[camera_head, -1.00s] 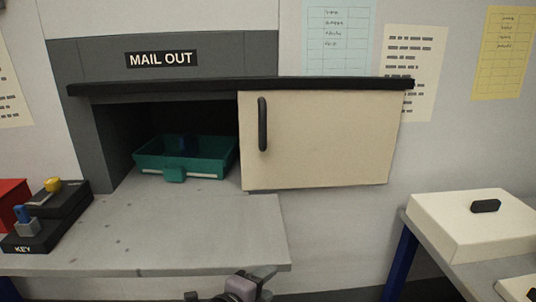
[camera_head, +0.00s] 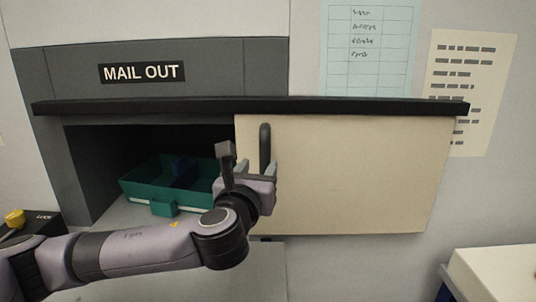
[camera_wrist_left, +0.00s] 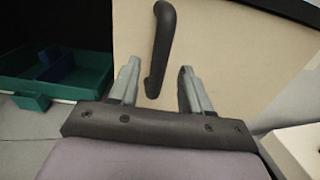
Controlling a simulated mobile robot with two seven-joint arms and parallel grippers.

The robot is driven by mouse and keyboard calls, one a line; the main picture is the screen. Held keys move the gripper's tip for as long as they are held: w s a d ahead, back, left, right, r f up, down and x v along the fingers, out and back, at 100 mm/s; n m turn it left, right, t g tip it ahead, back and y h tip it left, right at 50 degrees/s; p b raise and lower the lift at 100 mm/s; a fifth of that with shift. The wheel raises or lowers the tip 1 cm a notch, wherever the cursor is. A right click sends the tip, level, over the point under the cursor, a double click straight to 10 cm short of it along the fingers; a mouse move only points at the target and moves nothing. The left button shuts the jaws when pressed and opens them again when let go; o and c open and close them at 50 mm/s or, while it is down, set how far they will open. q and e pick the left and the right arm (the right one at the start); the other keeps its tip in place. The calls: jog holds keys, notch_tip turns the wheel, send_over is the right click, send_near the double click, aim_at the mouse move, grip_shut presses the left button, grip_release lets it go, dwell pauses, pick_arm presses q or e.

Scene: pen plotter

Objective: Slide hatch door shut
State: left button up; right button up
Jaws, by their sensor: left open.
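The cream hatch door (camera_head: 345,180) hangs under a black rail (camera_head: 250,107), slid to the right, so the hatch opening under the MAIL OUT sign is uncovered. Its black vertical handle (camera_head: 265,147) is near the door's left edge. My left gripper (camera_head: 248,162) is at the handle's lower part in the head view. In the left wrist view the open left gripper (camera_wrist_left: 157,83) has its two fingers apart, with the handle (camera_wrist_left: 162,45) running down between them. Contact cannot be told. My right gripper is not in view.
A green tray (camera_head: 138,189) with a blue item (camera_head: 182,170) stands inside the opening, behind my left gripper. A grey counter (camera_head: 265,270) lies below. A white box (camera_head: 495,272) is at the lower right. Papers hang on the wall.

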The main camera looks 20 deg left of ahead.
aim_at(263, 160)
pick_arm(q)
jog(key=shift+w+a+p, duration=0.15)
jog(key=shift+w+p, duration=0.05)
jog(key=shift+w, duration=1.45)
jog(key=shift+w+a+p, duration=0.15)
jog(key=shift+w, duration=1.45)
grip_shut()
